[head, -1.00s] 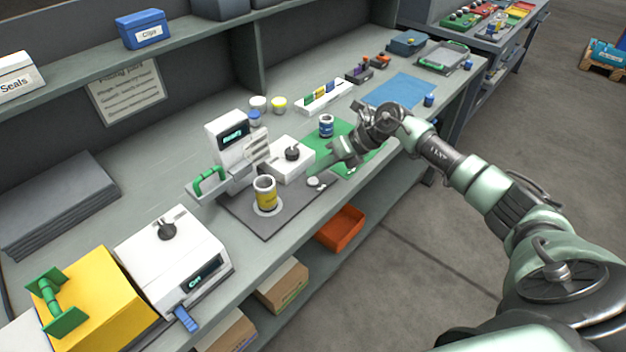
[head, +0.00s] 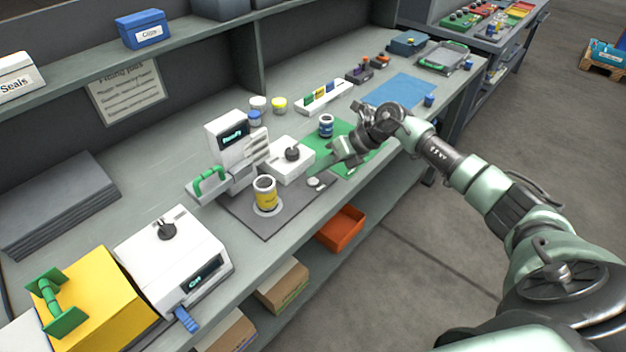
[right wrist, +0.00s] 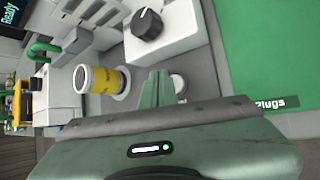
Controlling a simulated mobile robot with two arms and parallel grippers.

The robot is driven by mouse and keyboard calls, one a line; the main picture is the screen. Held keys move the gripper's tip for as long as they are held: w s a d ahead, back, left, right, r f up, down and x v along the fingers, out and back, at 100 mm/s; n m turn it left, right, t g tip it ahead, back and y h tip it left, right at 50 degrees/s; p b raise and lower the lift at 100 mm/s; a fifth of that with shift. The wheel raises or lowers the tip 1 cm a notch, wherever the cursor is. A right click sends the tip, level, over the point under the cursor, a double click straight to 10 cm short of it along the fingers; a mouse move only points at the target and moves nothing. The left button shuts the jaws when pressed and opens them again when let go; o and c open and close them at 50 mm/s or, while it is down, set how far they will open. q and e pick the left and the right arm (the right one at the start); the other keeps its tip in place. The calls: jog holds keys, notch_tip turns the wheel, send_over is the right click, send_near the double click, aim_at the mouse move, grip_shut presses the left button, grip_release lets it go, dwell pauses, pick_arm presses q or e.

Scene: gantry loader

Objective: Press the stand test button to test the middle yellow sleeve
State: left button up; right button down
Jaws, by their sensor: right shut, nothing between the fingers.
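A can-shaped yellow sleeve (head: 266,197) with a pale rim stands upright on a round white seat of the dark stand plate (head: 240,217). It also shows in the right wrist view (right wrist: 98,80). The stand's display (head: 233,137) reads "Ready", and a green-handled lever (head: 209,181) is beside it. A small round white button (head: 314,183) sits on the plate right of the sleeve. My right gripper (head: 318,169) is shut and empty, its fingertips just beside the button; in the right wrist view the button (right wrist: 180,85) is partly hidden behind the fingers. My left gripper is not in view.
A white box with a black knob (head: 290,162) stands behind the button. A blue-labelled can (head: 326,127) stands near the green mat (head: 356,155). A white machine (head: 172,257) and yellow block (head: 99,299) are at front left. An orange bin (head: 340,227) is below the bench edge.

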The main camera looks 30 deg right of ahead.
aim_at(317, 181)
jog(key=shift+f, duration=0.15)
jog(key=shift+f+b, duration=0.3)
jog(key=shift+b, duration=0.1)
jog(key=shift+f+b, duration=0.35)
jog(key=shift+f, duration=0.05)
dwell(0.7)
dwell(0.4)
jog(key=shift+r+p, duration=0.55)
jog(key=shift+r, duration=0.25)
jog(key=shift+r+p, duration=1.75)
jog(key=shift+r, duration=0.8)
